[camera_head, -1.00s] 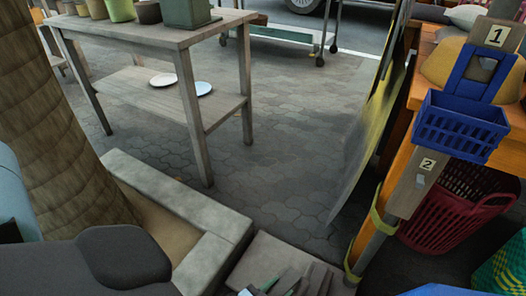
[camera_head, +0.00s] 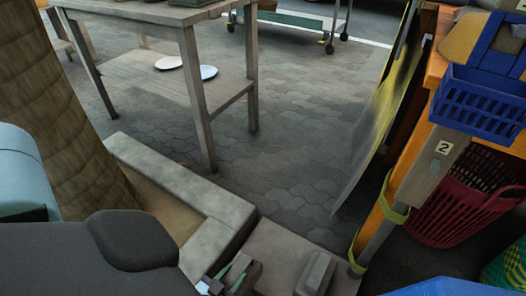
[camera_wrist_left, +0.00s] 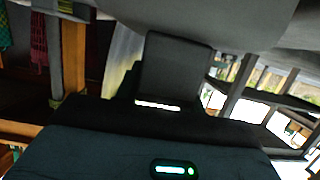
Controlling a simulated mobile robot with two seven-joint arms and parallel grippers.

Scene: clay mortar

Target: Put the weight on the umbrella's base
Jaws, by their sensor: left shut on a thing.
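My left gripper (camera_head: 228,278) is at the bottom edge of the head view, shut on a grey piece (camera_head: 247,276) that looks like the weight. Only a small part of it shows, so its full shape is hidden. A pale grey slab (camera_head: 272,238), seemingly the umbrella's base, lies on the paving just beyond. A grey block with a raised ridge (camera_head: 316,272) rests on the slab, right of the gripper and apart from it. The left wrist view is dark and does not show the held piece clearly. My right gripper is out of view.
A stone planter edge (camera_head: 185,205) with a trunk (camera_head: 65,130) stands at left. A post with yellow straps (camera_head: 385,225), a blue basket (camera_head: 478,105) and a red basket (camera_head: 460,205) crowd the right. A wooden table (camera_head: 200,90) stands behind open paving.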

